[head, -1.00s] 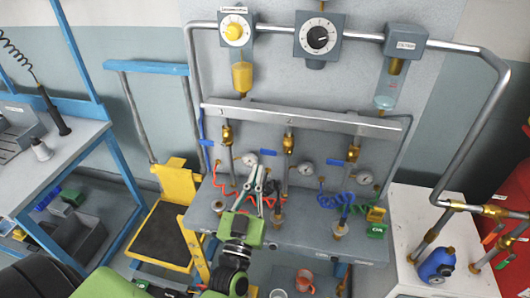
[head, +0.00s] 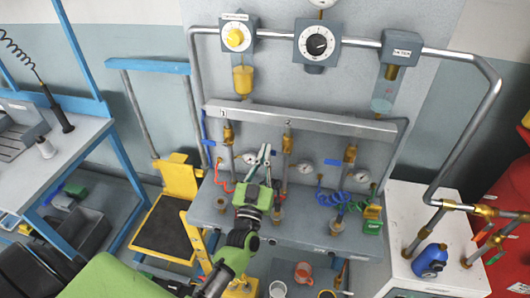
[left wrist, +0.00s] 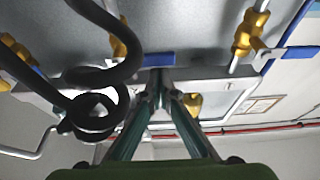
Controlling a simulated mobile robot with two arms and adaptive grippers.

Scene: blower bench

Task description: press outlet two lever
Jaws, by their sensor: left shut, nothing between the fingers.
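The bench's pipe manifold has three outlets under a grey rail (head: 310,122). The middle outlet, number 2, has a brass valve (head: 287,143) with a blue lever (head: 273,153) reaching left from it. My left gripper (head: 265,149) is shut and empty, its fingertips right at that lever and partly covering it. In the left wrist view the shut fingertips (left wrist: 160,76) are just below the blue lever (left wrist: 157,59) in the picture; I cannot tell if they touch. The lever looks roughly level there. My right gripper is not in view.
Outlets one (head: 228,135) and three (head: 350,154) stand on either side. Red (head: 223,182) and blue coiled hoses (head: 335,198) hang below. Gauges (head: 304,166) sit on the panel. A dark looped hose (left wrist: 95,80) is close to the wrist camera.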

